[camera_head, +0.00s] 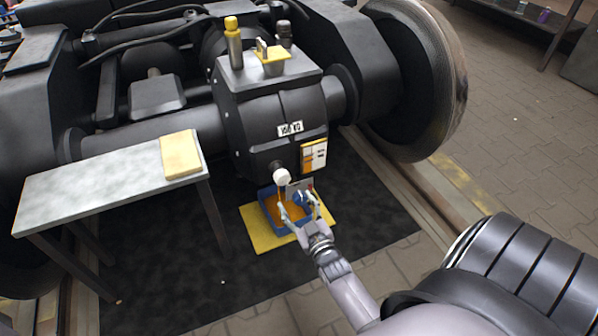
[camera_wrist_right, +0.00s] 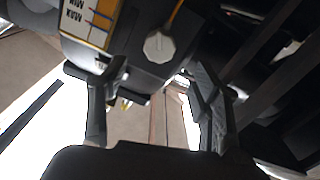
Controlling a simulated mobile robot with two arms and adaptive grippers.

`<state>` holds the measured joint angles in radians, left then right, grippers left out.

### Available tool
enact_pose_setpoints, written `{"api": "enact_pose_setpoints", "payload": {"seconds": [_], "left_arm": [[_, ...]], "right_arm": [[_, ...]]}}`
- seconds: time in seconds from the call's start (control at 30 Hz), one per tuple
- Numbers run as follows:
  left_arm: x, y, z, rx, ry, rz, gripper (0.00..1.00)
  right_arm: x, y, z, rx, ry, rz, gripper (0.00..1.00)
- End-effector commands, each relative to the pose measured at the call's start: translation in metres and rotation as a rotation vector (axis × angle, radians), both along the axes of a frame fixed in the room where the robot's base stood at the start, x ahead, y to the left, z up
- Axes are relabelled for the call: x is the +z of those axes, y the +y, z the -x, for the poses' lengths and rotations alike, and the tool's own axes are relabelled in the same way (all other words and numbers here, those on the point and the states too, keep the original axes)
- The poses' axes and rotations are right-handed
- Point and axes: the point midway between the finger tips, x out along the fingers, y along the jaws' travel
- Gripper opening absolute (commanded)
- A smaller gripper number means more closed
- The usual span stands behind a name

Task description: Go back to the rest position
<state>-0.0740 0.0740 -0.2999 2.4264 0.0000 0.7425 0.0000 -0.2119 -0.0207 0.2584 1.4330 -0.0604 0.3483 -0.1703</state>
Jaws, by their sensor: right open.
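My right gripper (camera_head: 298,210) is open, low in front of the dark gearbox (camera_head: 270,118) of the bogie. Its fingers show in front of the blue tray (camera_head: 270,208), which holds orange-brown liquid. A white round knob (camera_head: 282,177) is on the gearbox just above the gripper. In the right wrist view the open fingers of the right gripper (camera_wrist_right: 160,100) have nothing between them that I can see held, and the white knob (camera_wrist_right: 159,46) is ahead of them. My left gripper is not in view.
A yellow mat (camera_head: 258,235) lies under the tray on a dark floor mat (camera_head: 200,285). A large wheel (camera_head: 425,75) is at right. A yellow-capped bottle (camera_head: 233,45) stands on the gearbox top.

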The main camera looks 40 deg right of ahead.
Motion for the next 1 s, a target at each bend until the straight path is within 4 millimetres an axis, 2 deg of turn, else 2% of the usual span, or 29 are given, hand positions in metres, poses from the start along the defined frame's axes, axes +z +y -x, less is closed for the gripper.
{"api": "enact_pose_setpoints", "payload": {"seconds": [0.2,0.67,0.77,0.87,0.97,1.0], "left_arm": [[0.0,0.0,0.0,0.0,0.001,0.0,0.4],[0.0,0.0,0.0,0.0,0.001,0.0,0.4],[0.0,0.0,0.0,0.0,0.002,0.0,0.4],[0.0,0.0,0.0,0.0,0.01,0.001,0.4],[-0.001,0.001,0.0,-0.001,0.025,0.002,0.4],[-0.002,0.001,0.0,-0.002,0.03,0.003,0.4]], "right_arm": [[0.001,0.003,0.011,0.001,-0.002,0.0,0.59],[0.001,0.003,0.011,0.0,-0.001,0.0,0.59],[0.007,0.005,0.01,0.006,-0.015,0.003,0.59],[0.035,0.016,0.004,0.035,-0.077,0.007,0.59],[0.089,0.04,-0.002,0.093,-0.2,0.011,0.59],[0.116,0.052,-0.003,0.122,-0.261,0.011,0.59]]}}
